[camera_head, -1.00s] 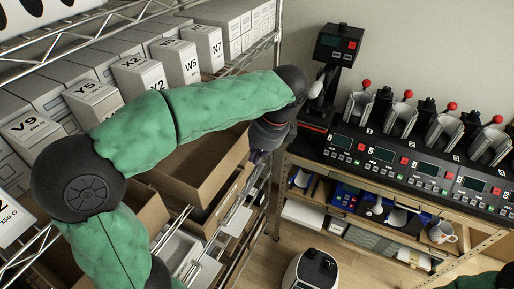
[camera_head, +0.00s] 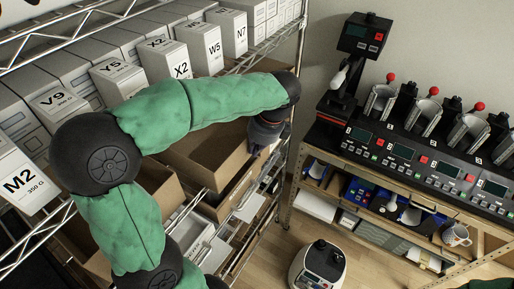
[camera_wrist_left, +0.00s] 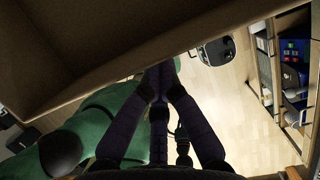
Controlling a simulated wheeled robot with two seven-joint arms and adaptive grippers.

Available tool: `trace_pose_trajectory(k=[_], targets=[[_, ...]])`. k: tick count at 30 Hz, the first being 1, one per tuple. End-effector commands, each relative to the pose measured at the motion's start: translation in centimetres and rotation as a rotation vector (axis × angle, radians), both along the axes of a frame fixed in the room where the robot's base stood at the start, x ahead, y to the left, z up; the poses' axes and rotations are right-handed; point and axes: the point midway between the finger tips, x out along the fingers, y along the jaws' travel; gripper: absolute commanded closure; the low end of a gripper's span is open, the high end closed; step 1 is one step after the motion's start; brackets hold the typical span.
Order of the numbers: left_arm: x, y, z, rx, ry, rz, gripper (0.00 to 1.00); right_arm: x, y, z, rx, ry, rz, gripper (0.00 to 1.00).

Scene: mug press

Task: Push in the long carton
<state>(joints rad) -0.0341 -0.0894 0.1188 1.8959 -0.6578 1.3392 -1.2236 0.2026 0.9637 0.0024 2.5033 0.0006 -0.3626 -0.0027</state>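The long carton appears to be the open brown cardboard box (camera_head: 207,158) on the shelf level below the labelled boxes. Its front end sticks out past the rack, and my arm hides part of it. In the left wrist view a brown carton wall (camera_wrist_left: 95,70) fills the upper left. My left gripper (camera_wrist_left: 159,75) has its dark fingers together with nothing seen between them, at the carton's lower edge; I cannot tell if they touch. In the head view my left gripper (camera_head: 262,140) is at the carton's outer end. My right gripper is out of view.
Labelled white boxes (camera_head: 187,50) line the shelf above. Wire rack rails and a post (camera_head: 297,120) are close to my left arm. A bench with a black machine (camera_head: 410,150) stands right. A round white device (camera_head: 318,268) is on the floor.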

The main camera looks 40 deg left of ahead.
Motion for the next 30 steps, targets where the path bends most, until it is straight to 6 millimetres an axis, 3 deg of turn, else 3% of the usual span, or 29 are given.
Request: trace_pose_trajectory(k=[5, 15, 30], targets=[[-0.1, 1.1, 0.1, 0.0, 0.001, 0.004, 1.0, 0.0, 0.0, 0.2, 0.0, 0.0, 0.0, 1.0], [-0.7, 6.1, 0.1, 0.0, 0.0, 0.005, 1.0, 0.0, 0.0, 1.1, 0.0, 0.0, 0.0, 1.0], [-0.7, 6.5, 0.2, 0.001, -0.001, 0.0, 1.0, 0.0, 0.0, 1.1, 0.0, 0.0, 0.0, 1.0]])
